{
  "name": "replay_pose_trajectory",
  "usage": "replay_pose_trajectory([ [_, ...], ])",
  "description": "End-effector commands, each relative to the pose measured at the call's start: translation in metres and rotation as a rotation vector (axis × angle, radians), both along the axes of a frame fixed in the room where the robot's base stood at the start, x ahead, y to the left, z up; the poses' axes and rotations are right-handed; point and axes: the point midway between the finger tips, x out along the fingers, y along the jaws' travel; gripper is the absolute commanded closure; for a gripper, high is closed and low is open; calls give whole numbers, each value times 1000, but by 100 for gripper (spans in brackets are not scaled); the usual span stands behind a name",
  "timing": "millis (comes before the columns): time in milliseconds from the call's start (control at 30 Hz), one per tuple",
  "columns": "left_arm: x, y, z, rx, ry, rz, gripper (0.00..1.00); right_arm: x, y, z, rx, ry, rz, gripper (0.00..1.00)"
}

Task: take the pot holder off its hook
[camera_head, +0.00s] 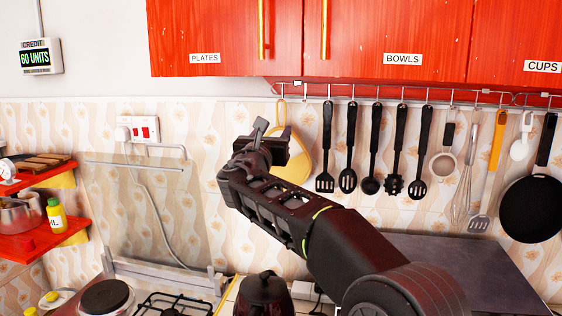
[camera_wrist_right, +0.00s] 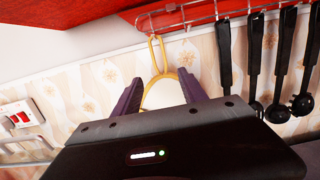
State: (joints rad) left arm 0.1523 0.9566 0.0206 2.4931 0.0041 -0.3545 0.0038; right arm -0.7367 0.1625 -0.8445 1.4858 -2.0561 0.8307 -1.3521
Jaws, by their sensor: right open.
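The pot holder (camera_head: 299,163) is pale with a yellow edge and hangs by a yellow loop from the wall rail below the red cupboards. In the head view my right gripper and forearm hide part of it. In the right wrist view the pot holder (camera_wrist_right: 163,93) shows between the two finger ends, with its loop going up to the rail. My right gripper (camera_head: 272,133) is open, in front of the pot holder; its fingers also show in the wrist view (camera_wrist_right: 160,88). I cannot tell whether they touch the cloth. My left gripper is not in view.
Several black utensils (camera_head: 372,150) hang right of the pot holder on the rail (camera_head: 400,103). A whisk, spatula and black pan (camera_head: 531,208) hang further right. Red cupboards (camera_head: 390,40) are above. A dark kettle (camera_head: 264,293) and a hob (camera_head: 172,303) stand below.

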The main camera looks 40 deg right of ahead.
Motion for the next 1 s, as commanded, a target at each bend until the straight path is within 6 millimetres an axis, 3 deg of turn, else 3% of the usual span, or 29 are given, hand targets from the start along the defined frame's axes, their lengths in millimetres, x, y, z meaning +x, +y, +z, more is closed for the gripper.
replay_pose_trajectory([
  [233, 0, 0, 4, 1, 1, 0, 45, 3, -4, 2, -1, 1, -1, 50],
  [600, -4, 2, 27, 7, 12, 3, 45, 29, -41, 7, -3, 2, -3, 50],
  [1000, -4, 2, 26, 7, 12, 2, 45, 30, -42, 6, 0, 0, 0, 50],
])
